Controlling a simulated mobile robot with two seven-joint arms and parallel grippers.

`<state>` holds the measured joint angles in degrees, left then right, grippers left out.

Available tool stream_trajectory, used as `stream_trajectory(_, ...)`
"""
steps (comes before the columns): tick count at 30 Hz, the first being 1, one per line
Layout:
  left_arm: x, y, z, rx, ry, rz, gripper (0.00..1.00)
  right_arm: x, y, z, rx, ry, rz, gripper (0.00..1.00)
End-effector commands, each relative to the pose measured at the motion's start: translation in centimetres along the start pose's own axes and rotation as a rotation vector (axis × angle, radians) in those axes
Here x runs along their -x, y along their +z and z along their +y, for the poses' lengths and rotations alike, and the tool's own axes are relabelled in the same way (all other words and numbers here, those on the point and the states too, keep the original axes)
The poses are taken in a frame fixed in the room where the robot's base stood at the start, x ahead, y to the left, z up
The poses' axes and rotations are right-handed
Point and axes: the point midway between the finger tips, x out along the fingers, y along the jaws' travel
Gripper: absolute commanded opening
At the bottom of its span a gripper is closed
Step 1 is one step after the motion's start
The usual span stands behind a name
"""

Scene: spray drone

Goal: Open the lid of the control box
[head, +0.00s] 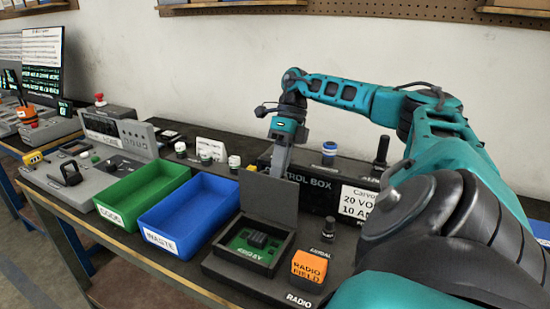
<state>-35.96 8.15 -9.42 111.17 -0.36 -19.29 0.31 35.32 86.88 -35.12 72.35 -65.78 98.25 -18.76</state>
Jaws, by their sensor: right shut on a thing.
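A small dark box (240,262) with a green circuit board (258,243) inside stands on the bench. I take it for the control box. Its grey lid (268,197) stands raised, roughly upright, at the back edge. The words "TROL BOX" show on a black panel (325,198) behind it. My right gripper (281,168) points down at the lid's top edge and is shut on the lid. Its fingertips are hidden behind the lid, so the exact contact is not visible. My left gripper is not in view.
A blue waste bin (203,248) and a green bin (160,208) stand left of the box. An orange radio field block (309,268) sits to its right. Knobs and a blue-capped part (329,152) stand behind. My right arm covers the right side.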

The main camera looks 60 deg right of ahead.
Motion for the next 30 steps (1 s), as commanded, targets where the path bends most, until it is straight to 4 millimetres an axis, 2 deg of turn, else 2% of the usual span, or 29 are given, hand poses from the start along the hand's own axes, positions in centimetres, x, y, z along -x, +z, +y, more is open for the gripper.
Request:
stream_trajectory(1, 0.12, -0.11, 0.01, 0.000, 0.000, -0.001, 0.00, -1.06, -0.24, -0.35, -0.003, 0.008, 0.027, 0.00)
stream_trajectory(9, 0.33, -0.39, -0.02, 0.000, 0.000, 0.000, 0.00, -1.16, -0.25, -1.07, 0.000, 0.010, 0.029, 0.00)
stream_trajectory(22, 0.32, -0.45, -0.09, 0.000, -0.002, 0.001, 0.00, -1.22, -0.28, -1.12, 0.000, 0.011, 0.031, 0.00)
stream_trajectory(23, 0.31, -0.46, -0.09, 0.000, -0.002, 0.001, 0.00, -1.22, -0.28, -1.11, 0.001, 0.012, 0.031, 0.14)
stream_trajectory(30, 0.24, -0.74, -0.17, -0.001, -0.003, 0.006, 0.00, -0.84, -0.21, -1.11, -0.001, 0.009, 0.023, 0.37)
